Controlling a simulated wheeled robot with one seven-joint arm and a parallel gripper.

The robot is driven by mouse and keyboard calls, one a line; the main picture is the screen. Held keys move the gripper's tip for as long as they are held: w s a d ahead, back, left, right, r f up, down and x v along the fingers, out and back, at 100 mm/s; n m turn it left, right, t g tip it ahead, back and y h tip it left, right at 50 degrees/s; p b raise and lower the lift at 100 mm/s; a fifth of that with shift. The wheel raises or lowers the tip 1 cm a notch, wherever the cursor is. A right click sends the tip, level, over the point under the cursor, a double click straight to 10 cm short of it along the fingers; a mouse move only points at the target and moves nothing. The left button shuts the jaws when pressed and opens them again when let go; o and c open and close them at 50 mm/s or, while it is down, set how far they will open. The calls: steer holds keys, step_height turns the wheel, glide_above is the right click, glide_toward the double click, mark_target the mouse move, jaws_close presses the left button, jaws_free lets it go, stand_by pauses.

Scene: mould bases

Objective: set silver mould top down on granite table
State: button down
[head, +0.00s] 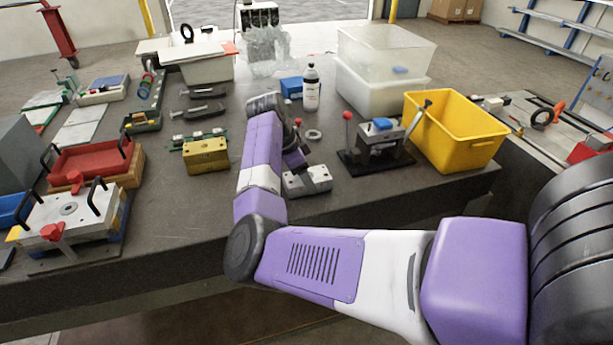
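A small silver block (314,181) with dark holes is near the front edge of the dark grey granite table (205,190); it may be the silver mould top. The end of my purple arm points down just above and behind it. My gripper (298,166) is mostly hidden by the wrist and too small to read. I cannot tell whether its fingers hold the block, or whether the block rests on the table. A larger silver mould plate (90,205) with black handles and red clamps sits at the table's left front.
A yellow mould block (206,156) lies left of my arm. A black stand with a red-knobbed lever (348,130), a metal ring (314,134), a bottle (311,88) and a yellow bin (455,140) are to the right. Bare table lies left of my forearm.

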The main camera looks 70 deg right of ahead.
steer(key=shift+c, duration=1.6)
jaws_free()
steer(key=shift+f, duration=0.1)
steer(key=b+v, duration=0.2)
steer(key=v, duration=1)
steer(key=shift+d, duration=0.1)
